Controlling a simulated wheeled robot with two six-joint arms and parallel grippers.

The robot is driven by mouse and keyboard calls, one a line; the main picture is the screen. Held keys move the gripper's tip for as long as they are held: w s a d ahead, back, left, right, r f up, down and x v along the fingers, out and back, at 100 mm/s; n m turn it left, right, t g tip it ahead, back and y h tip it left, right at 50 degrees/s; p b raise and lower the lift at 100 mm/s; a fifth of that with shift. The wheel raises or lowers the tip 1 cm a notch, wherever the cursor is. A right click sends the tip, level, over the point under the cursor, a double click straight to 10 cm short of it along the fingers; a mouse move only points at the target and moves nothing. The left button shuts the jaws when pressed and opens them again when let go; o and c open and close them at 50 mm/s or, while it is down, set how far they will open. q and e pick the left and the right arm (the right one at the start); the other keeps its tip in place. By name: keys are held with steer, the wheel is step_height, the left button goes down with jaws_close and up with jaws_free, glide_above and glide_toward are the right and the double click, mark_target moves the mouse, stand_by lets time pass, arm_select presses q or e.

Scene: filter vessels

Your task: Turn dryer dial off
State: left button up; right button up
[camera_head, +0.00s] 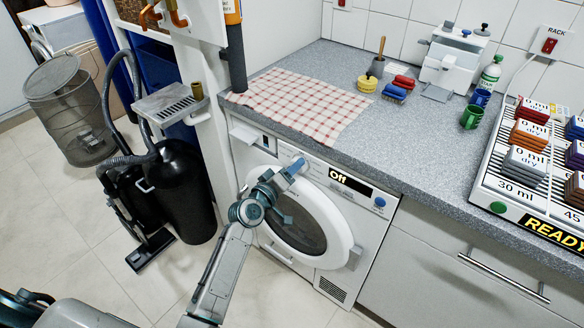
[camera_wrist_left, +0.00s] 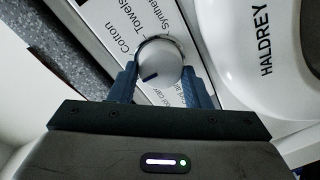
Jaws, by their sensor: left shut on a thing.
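The dryer (camera_head: 326,185) is a white front-loading machine under the grey counter, with a round door. Its small display (camera_head: 351,183) reads "Off". The dial (camera_wrist_left: 160,60) is a round silver-white knob with a dark blue pointer mark, on a panel with labels such as "Cotton" and "Towels". The pointer faces the lower left in the left wrist view. My left gripper (camera_wrist_left: 158,82) has its two blue fingers on either side of the dial and is shut on it. In the head view the left gripper (camera_head: 297,167) is at the panel's upper left and hides the dial. My right gripper is not in view.
A red-checked cloth (camera_head: 300,103) lies on the counter above the dryer. A rack (camera_head: 500,170) with several coloured blocks is at the right, its display reading "READY". A black vacuum cleaner (camera_head: 177,190) and a mesh basket (camera_head: 70,108) stand at the left. The floor in front is clear.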

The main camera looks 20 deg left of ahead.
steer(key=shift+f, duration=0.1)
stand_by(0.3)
arm_select(q)
steer(key=o, duration=1)
steer(key=shift+s, duration=0.1)
steer(key=v, duration=1)
steer(key=shift+s+a+b, duration=0.15)
steer(key=shift+s+b, duration=0.15)
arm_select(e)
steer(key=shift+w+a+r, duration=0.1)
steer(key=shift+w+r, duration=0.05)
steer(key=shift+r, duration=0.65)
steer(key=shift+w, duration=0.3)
